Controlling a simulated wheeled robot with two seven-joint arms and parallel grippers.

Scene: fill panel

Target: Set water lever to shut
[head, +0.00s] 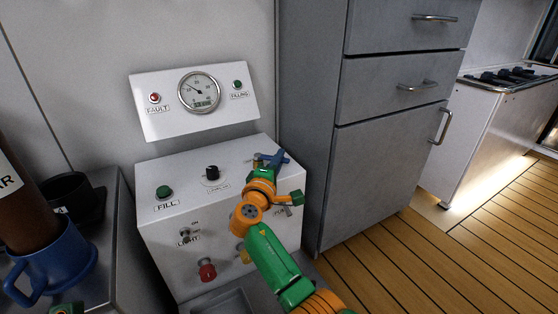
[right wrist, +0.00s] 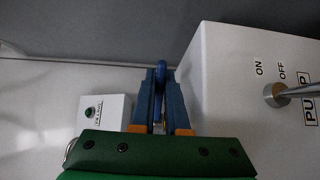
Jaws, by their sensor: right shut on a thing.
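The water lever (right wrist: 161,72) is a blue handle at the right end of the white panel. In the right wrist view it stands between the two dark blue fingers of my right gripper (right wrist: 161,105), which is shut on it. In the head view my right gripper (head: 272,161) is at the panel's upper right edge, beside a small brass fitting (head: 257,160). The gripper and its green and orange arm hide much of the lever there, so its exact angle is hard to tell. My left gripper's jaws do not show.
A gauge (head: 199,92) is above. A grey cabinet (head: 375,180) stands close on the right. A blue mug (head: 65,268) is at left.

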